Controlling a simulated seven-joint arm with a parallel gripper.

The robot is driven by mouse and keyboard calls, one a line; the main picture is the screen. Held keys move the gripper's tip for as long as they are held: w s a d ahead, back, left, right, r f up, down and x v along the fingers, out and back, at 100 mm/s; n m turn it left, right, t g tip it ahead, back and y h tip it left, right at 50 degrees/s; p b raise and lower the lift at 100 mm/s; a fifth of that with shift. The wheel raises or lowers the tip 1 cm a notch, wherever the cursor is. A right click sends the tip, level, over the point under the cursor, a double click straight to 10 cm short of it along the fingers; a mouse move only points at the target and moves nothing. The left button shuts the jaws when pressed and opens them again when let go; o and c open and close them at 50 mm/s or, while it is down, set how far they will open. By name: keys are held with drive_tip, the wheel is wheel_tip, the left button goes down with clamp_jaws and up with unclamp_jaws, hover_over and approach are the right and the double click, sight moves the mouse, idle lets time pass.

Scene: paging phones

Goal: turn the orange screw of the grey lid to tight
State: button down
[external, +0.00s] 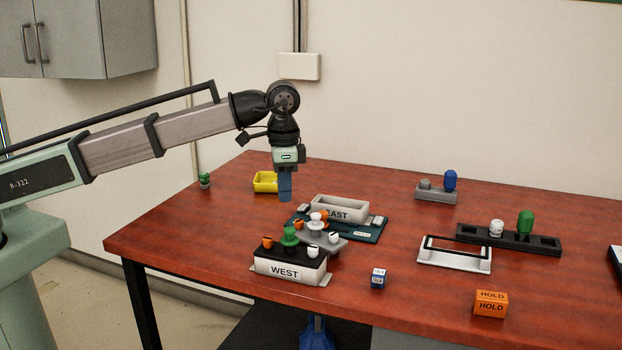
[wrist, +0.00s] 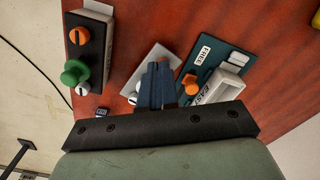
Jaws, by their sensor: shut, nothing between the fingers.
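The grey lid (external: 325,242) lies on the table between the WEST box and the teal board. It has an orange screw (external: 298,225) at its left end, a pale knob (external: 315,226) in the middle and a white screw (external: 333,237) at its right. In the wrist view the grey lid (wrist: 140,72) is partly behind the fingers, and its orange screw is hidden or unclear there. My gripper (external: 285,198) is shut and empty, pointing down above the lid's orange-screw end, apparently with a gap. Its blue fingertips also show in the wrist view (wrist: 157,68).
The WEST box (external: 285,271) has a black lid with an orange screw (external: 266,242), green knob (external: 289,238) and white screw. The open EAST box (external: 340,210) stands on the teal board (external: 372,229), near another orange knob (wrist: 190,83).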

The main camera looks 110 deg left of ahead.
sight(299, 230)
drive_tip(key=shift+w+d+f, duration=0.1)
drive_tip(key=shift+w+f, duration=0.05)
drive_tip(key=shift+f, duration=0.85)
drive_tip(key=shift+w+d+f, duration=0.1)
drive_tip(key=shift+w+f, duration=0.1)
drive_tip(key=shift+f, duration=0.8)
drive_tip(key=shift+w+d+f, duration=0.1)
drive_tip(key=shift+w+f, duration=0.05)
drive_tip(key=shift+f, duration=0.85)
drive_tip(key=shift+w+f, duration=0.15)
drive_tip(key=shift+f, duration=0.05)
drive_tip(key=shift+r, duration=0.1)
drive_tip(key=shift+w+a, duration=0.3)
drive_tip(key=shift+a, duration=0.25)
drive_tip(key=shift+s+a, duration=0.25)
drive_tip(key=shift+a, duration=0.2)
drive_tip(key=shift+s, duration=0.15)
drive_tip(key=shift+s+d, duration=0.1)
drive_tip(key=shift+s, duration=0.15)
